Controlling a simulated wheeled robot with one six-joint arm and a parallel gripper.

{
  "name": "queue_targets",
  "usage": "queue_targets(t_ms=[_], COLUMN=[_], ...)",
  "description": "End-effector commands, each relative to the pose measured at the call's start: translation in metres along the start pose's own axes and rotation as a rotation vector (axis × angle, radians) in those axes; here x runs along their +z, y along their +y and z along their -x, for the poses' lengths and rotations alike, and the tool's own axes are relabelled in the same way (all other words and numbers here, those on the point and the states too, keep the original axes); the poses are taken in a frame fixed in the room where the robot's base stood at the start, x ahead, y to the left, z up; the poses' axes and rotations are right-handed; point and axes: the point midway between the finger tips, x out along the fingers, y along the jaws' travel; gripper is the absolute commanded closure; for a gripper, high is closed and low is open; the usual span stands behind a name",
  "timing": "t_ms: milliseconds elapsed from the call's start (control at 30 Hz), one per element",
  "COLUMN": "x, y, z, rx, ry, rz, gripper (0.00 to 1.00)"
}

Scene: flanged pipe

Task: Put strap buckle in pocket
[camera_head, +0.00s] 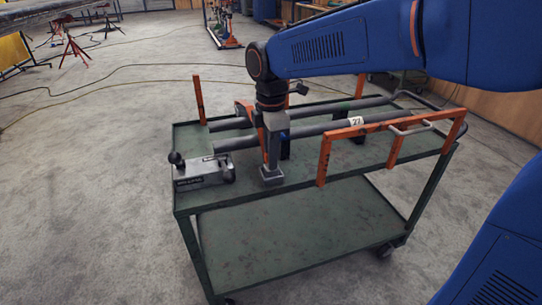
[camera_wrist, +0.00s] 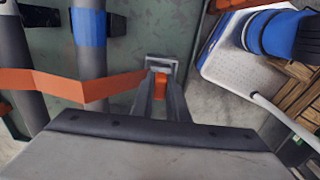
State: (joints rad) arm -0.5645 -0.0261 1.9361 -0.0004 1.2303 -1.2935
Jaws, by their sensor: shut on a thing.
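My gripper (camera_head: 272,176) points down at the front edge of the green cart, in front of the grey pipes (camera_head: 330,130). In the wrist view its two fingers (camera_wrist: 160,68) converge and are shut on the strap buckle (camera_wrist: 160,88). I cannot make out a pocket in either view.
The green cart (camera_head: 260,195) carries orange frames (camera_head: 323,162) on the right and a grey device with a black knob (camera_head: 203,172) at the front left. An orange post (camera_head: 198,101) stands at the back left. Grey floor (camera_head: 90,220) is clear on the left.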

Motion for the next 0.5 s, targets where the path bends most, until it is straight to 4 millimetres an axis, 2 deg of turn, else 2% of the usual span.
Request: queue_targets(t_ms=[500], x=[0.0], y=[0.0001], z=[-0.0079], rx=[0.0], ry=[0.0], rz=[0.0], gripper=[1.0])
